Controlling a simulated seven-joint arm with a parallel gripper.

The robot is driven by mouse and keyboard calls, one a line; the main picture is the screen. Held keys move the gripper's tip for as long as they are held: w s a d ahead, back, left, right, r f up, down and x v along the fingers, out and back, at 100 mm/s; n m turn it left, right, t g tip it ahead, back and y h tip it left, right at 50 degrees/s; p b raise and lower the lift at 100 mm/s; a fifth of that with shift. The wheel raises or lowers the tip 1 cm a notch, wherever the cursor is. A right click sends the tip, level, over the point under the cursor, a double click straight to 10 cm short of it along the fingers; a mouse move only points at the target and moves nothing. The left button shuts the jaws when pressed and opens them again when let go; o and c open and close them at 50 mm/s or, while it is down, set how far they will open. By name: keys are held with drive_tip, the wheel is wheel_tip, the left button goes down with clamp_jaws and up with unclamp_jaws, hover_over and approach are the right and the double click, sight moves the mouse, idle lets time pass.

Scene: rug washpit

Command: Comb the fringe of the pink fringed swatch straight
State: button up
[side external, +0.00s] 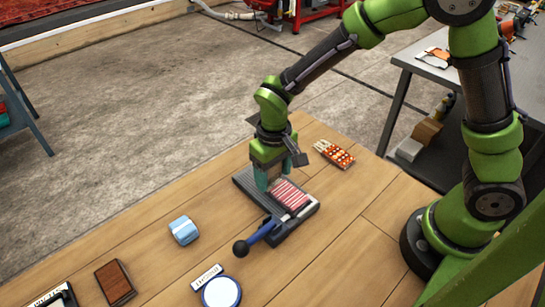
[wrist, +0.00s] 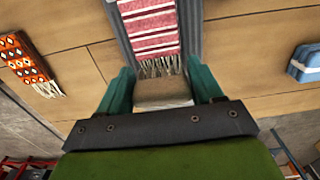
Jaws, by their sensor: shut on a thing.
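The pink fringed swatch (side external: 290,195) has white stripes and lies flat on a dark board (side external: 310,210) with a blue-handled lever (side external: 262,232) at its near end. In the wrist view the swatch (wrist: 153,30) ends in a pale fringe (wrist: 160,65), whose strands look uneven. My gripper (side external: 268,180) is low at the far end of the board. In the wrist view its teal fingers (wrist: 163,88) are shut on a brownish block-like tool (wrist: 163,93), right beside the fringe tips. Teeth on the tool are hidden, and I cannot tell whether it touches the strands.
An orange patterned fringed swatch (side external: 336,153) lies behind the board to the right.

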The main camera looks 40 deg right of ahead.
drive_tip(key=shift+f, duration=0.45)
idle(0.9)
drive_tip(key=shift+w, duration=0.1)
drive_tip(key=shift+w, duration=0.25)
drive_tip(key=shift+w, duration=2.1)
drive_tip(key=shift+r, duration=2.6)
